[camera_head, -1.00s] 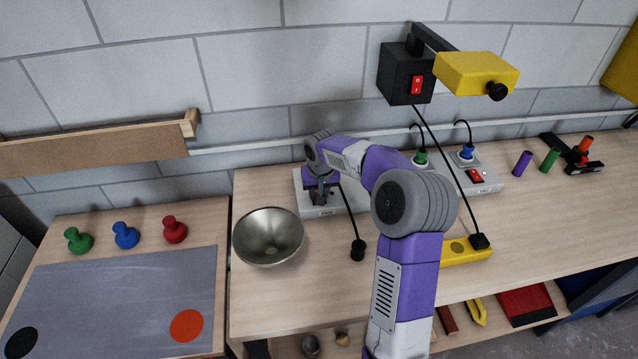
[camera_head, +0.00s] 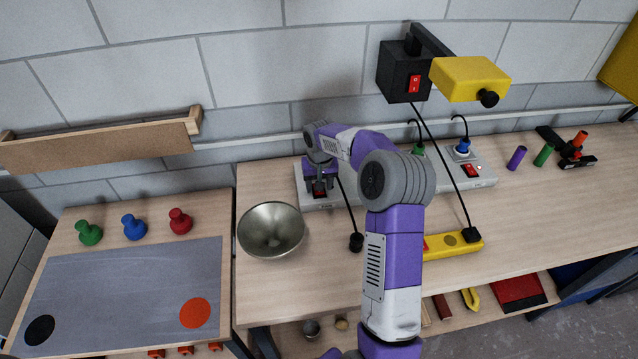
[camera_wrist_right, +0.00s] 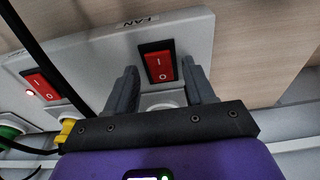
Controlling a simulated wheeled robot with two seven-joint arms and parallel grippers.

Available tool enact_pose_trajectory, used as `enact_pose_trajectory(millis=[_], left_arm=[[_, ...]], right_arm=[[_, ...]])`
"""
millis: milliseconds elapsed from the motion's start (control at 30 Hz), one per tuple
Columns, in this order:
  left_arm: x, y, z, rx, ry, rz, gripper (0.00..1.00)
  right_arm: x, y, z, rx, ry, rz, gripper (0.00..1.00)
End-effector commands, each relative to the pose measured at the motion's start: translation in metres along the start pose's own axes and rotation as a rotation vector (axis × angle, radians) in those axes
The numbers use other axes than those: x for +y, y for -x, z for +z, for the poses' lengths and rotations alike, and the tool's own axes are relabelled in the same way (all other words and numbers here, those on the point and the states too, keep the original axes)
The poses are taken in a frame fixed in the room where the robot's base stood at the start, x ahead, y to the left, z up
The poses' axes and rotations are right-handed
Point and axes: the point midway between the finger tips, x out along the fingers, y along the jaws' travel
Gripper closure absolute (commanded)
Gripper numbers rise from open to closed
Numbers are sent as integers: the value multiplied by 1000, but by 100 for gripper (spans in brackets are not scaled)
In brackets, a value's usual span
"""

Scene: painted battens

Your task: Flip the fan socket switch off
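The white socket panel (camera_wrist_right: 100,55) marked FAN carries a red rocker switch (camera_wrist_right: 159,66) with I and O marks. In the head view this switch (camera_head: 320,188) shows just below my right gripper (camera_head: 318,180). In the wrist view my right gripper (camera_wrist_right: 161,82) is open, its dark fingers on either side of the switch, with nothing between them but the panel behind. I cannot tell whether it touches the panel or which way the rocker is tipped. My left gripper is not in view.
A second red switch (camera_wrist_right: 40,84) with a lit lamp sits beside it. Green (camera_head: 418,150) and blue (camera_head: 463,147) plugs stand to the right. A black box (camera_head: 403,72) is on the wall.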

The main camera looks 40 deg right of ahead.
Motion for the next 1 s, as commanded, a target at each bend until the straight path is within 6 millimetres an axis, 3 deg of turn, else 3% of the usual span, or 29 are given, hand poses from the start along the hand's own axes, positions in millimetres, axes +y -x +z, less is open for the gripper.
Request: enact_pose_trajectory(millis=[333,700,1000], left_arm=[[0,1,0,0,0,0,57],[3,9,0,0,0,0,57],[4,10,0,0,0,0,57]], right_arm=[[0,4,0,0,1,0,45],[0,62,-1,2,0,0,45],[0,76,0,-1,0,-1,45]])
